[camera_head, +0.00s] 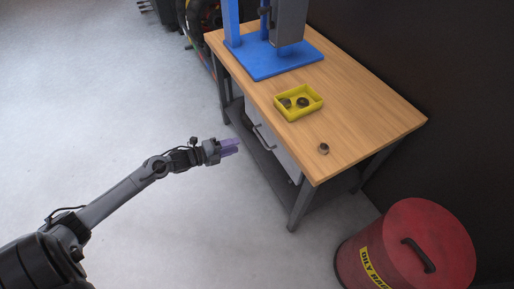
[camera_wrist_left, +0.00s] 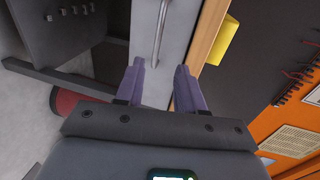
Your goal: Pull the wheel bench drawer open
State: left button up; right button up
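The wheel bench (camera_head: 375,108) has a wooden top and a pale grey drawer (camera_head: 283,158) under its left long edge. The drawer looks shut, with a metal bar handle (camera_head: 262,138) across its front. My left gripper (camera_head: 238,145) has purple fingers and is to the left of the handle, apart from it. In the left wrist view, the left gripper (camera_wrist_left: 159,68) is open with nothing between its fingers. The handle (camera_wrist_left: 161,32) shows beyond the fingertips, roughly in line with the gap, on the drawer front (camera_wrist_left: 143,28). My right gripper is not in view.
A yellow tray (camera_head: 299,115) with small dark parts, a loose small part (camera_head: 323,148) and a blue press (camera_head: 270,60) stand on the bench top. A red oily-rag bin (camera_head: 410,245) stands at the lower right.

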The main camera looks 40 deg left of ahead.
pick_arm(q)
jog(key=b+x, duration=0.5)
jog(key=x, duration=0.6)
jog(key=shift+f, duration=0.15)
jog(key=shift+c, duration=0.2)
grip_shut()
